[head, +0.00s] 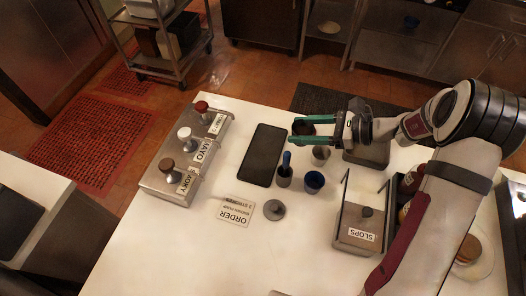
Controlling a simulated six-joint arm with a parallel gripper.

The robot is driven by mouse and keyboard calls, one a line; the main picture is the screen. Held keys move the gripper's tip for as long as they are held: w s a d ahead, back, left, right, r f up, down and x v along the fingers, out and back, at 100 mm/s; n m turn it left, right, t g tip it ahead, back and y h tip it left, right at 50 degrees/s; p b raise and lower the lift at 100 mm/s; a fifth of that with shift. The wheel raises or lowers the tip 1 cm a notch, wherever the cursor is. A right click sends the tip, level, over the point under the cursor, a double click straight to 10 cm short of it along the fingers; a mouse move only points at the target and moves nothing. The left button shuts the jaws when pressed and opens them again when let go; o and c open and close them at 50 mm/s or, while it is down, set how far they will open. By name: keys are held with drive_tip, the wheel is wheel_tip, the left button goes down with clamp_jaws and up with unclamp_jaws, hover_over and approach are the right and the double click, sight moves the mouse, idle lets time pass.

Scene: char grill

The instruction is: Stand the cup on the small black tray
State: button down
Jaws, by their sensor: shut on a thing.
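The small black tray (250,169) lies flat on the white counter, with nothing on it. My gripper (294,131) is just right of the tray's upper right side, its green fingers pointing left. It is shut on a dark cup (305,128), partly hidden by the fingers. The cup's open mouth seems to face up. I cannot tell how far the cup is above the counter.
Near the tray stand a grey container (284,181) with a blue-handled tool, a blue cup (314,182) and a metal cup (320,154). A round grey lid (274,209) and an order card (235,211) lie in front. A pump box (161,181) is left; a slops bin (353,235) is right.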

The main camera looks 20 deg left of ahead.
drive_tip(key=shift+w+d+f, duration=0.25)
drive_tip(key=shift+d, duration=0.4)
hover_over(264, 153)
wheel_tip(264, 153, down, 7)
wheel_tip(264, 153, down, 3)
drive_tip(key=shift+a+f, duration=0.1)
drive_tip(key=shift+f, duration=0.35)
drive_tip(key=shift+f, duration=0.2)
drive_tip(key=shift+c, duration=0.8)
unclamp_jaws()
